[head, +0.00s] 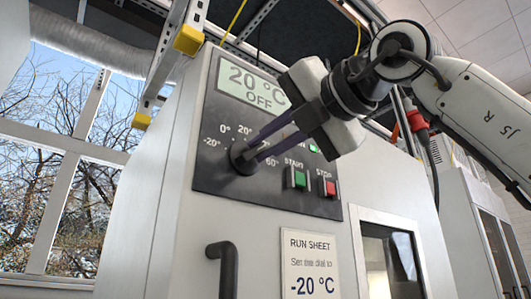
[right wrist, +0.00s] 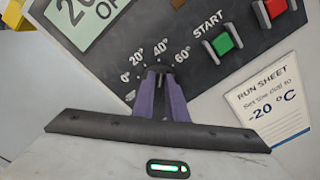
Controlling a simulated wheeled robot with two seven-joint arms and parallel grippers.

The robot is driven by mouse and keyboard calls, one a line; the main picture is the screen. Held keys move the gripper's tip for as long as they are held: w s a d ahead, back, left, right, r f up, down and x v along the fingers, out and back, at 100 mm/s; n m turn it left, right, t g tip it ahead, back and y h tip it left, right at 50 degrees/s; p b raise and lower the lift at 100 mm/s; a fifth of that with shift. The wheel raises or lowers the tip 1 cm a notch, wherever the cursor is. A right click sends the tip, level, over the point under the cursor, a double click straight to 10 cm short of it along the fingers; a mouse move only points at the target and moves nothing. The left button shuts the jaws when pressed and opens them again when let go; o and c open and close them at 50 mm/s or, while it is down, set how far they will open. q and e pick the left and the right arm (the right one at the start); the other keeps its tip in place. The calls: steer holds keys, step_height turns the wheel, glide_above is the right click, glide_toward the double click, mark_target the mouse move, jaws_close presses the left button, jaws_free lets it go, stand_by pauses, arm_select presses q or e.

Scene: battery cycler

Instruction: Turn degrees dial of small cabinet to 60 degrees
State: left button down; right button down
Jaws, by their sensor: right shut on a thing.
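The degrees dial (head: 241,159) is a dark round knob on the dark control panel of the small cabinet. Its printed marks run from -20° through 0°, 20° and 40° to 60°. My right gripper (head: 249,153) is shut on the dial, its two purple fingers reaching in from the upper right. In the right wrist view the fingers (right wrist: 159,84) close around the dial and hide most of it, so I cannot tell where its pointer stands. The display (head: 250,85) above reads 20 °C, OFF. My left gripper is in neither view.
A green START button (head: 297,178) and a red STOP button (head: 328,187) sit right of the dial. A run sheet (head: 309,262) below says to set the dial to -20 °C. A dark door handle (head: 222,265) projects below the panel.

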steer(key=m+b, duration=0.1)
steer(key=m, duration=0.1)
steer(key=m+b, duration=0.1)
steer(key=m, duration=0.1)
steer(key=m+b, duration=0.1)
steer(key=m, duration=0.1)
steer(key=shift+w+d+f, duration=0.1)
steer(key=shift+d+f, duration=0.05)
steer(key=shift+f, duration=0.15)
steer(key=shift+m, duration=0.3)
steer(key=c, duration=1.8)
jaws_free()
steer(key=shift+o, duration=0.2)
steer(key=shift+d, duration=0.1)
